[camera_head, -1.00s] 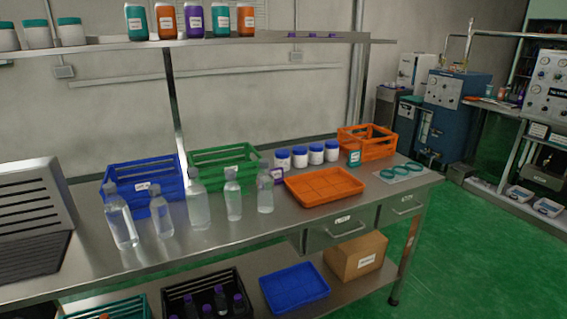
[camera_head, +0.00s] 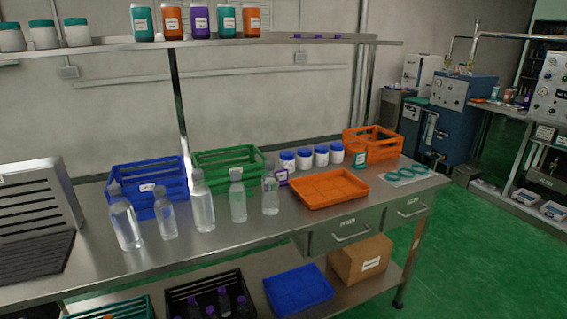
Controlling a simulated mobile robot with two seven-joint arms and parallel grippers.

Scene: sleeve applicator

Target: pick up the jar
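Several small white jars with blue lids stand in a row on the steel bench, behind the orange tray (camera_head: 328,189); one of them is the leftmost jar (camera_head: 288,161) and another the rightmost jar (camera_head: 337,153). Other labelled jars stand on the upper shelf: a teal jar (camera_head: 143,22), an orange jar (camera_head: 172,22) and a purple jar (camera_head: 199,20) among them. White jars with teal lids (camera_head: 76,33) stand at the shelf's left end. The frames do not show which jar is meant. Neither of my grippers is in view.
Several clear bottles (camera_head: 203,201) stand along the bench front. Blue (camera_head: 150,189), green (camera_head: 228,168) and orange crates (camera_head: 372,144) stand behind. Teal rings (camera_head: 408,175) lie at the right end. A blue tray (camera_head: 298,288) and cardboard box (camera_head: 361,261) sit below. Green floor is clear at right.

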